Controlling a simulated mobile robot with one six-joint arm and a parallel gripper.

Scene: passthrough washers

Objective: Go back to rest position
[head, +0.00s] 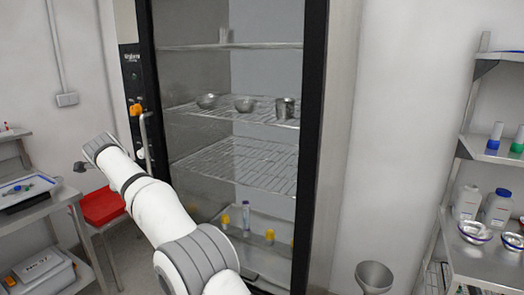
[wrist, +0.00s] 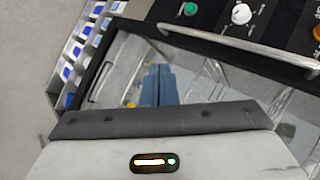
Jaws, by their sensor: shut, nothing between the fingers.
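My white arm reaches from the bottom of the head view up and left, in front of the left edge of a tall glass-fronted cabinet (head: 318,120). Its wrist end is beside the cabinet's door handle (head: 146,140), and the gripper's fingers cannot be made out there. In the wrist view my gripper (wrist: 157,72) shows as two blue-grey fingers close together, shut and empty. Beyond them is the glass front, with a long metal bar handle (wrist: 240,48) and a panel with a green button (wrist: 190,9) and a white knob (wrist: 241,14). I cannot tell whether the fingers touch anything.
Metal bowls (head: 245,104) and a cup (head: 284,108) stand on a wire shelf in the cabinet, with yellow-capped items lower down. A stocked shelf rack (head: 452,232) is at right. A metal funnel-like bowl (head: 374,276) is at bottom right.

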